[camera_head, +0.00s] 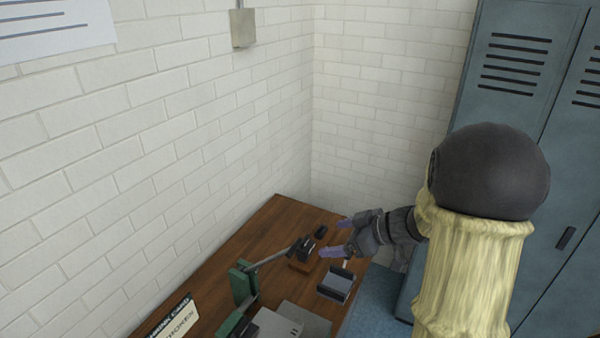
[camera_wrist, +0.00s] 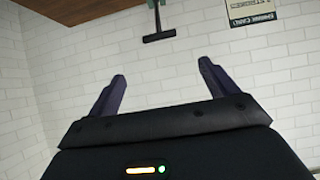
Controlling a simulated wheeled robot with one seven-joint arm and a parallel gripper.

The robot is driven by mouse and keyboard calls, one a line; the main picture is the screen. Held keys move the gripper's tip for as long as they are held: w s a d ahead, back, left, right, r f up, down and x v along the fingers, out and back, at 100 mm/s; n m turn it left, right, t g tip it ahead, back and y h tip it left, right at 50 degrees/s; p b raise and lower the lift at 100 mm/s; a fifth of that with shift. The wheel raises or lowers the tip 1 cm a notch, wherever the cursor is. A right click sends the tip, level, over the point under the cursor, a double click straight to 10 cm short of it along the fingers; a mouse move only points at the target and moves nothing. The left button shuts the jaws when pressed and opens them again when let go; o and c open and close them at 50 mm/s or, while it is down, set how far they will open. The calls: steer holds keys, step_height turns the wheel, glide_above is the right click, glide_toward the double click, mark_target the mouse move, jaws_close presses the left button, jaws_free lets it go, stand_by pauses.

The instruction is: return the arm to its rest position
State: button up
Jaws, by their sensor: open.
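My gripper (camera_head: 339,238) is at the end of my arm, over the right side of the wooden table (camera_head: 230,245) in the head view. Its two purple-grey fingers are spread apart with nothing between them. In the wrist view my gripper (camera_wrist: 160,85) also shows open and empty, with white brick wall behind the fingers. My arm comes in from the right of the head view, with a dark rounded joint and a pale sleeve-like link.
A small dark object on a wooden block (camera_head: 301,258), a grey holder (camera_head: 337,283), a green device with a long bar (camera_head: 242,284) and a sign (camera_head: 172,318) are on the table. Brick walls stand behind and left. Blue lockers (camera_head: 510,75) stand at right.

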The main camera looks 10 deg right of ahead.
step_height(320, 180, down, 4)
steer(key=d+m+t+h+b, duration=0.2)
steer(key=m+h+b, duration=0.1)
steer(key=m+h, duration=0.45)
steer(key=s+a+f+m+g, duration=0.1)
steer(key=s+f+g, duration=0.1)
steer(key=s, duration=0.3)
steer(key=s+a+f+m+g+h+b, duration=0.1)
steer(key=s+a+f+g, duration=0.1)
steer(key=s, duration=0.3)
steer(key=s+a+f+m+g+b, duration=0.1)
steer(key=s+a+f+g, duration=0.1)
steer(key=s, duration=0.3)
steer(key=shift+s+a+f, duration=0.25)
steer(key=shift+f, duration=0.15)
